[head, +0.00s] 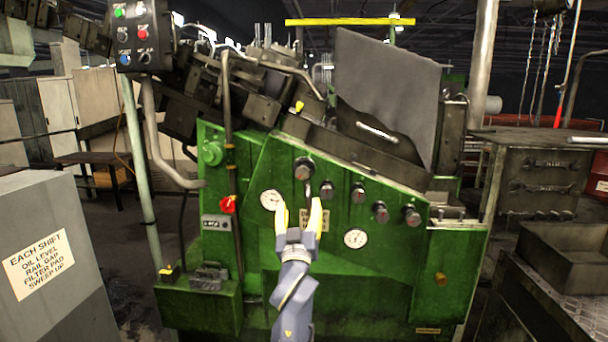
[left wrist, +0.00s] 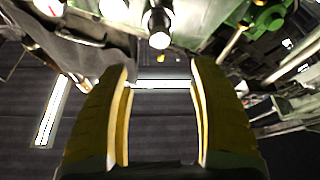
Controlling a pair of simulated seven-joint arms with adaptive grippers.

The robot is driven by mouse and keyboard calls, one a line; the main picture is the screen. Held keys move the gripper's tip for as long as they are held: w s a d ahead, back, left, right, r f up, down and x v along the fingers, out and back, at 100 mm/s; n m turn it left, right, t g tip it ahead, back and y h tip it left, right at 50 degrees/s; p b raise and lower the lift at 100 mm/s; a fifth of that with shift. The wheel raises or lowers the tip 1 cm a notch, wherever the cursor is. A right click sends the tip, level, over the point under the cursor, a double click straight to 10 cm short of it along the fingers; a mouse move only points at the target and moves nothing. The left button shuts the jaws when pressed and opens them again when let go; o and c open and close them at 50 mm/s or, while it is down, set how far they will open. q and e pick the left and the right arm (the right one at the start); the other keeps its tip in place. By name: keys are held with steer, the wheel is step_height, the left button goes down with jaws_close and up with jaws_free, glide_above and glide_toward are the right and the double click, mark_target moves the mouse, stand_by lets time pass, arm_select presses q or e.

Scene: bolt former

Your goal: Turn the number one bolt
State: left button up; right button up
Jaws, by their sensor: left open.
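A row of several dark round bolts runs across the green machine's face in the head view. The leftmost, largest bolt (head: 304,168) sits at the upper left of the row, with a short stem below it. No number is readable on it. My left gripper (head: 299,212) has its yellow fingers apart and empty, just below that bolt in the picture. In the left wrist view the fingers (left wrist: 156,78) are spread, and a bright-ended round knob or bolt (left wrist: 159,38) shows beyond them at the top. I cannot tell which bolt it is. My right gripper is not in view.
The green machine (head: 250,250) carries two white gauges, one left of my gripper (head: 271,200) and one right (head: 355,238). A red knob (head: 228,204) is at left. A button box (head: 140,35) hangs at upper left. A grey cabinet (head: 50,270) stands at front left.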

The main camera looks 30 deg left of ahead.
mark_target(302, 174)
arm_select(q)
steer(key=x, duration=1.5)
steer(key=shift+w, duration=0.1)
steer(key=c, duration=1.2)
steer(key=shift+c, duration=0.2)
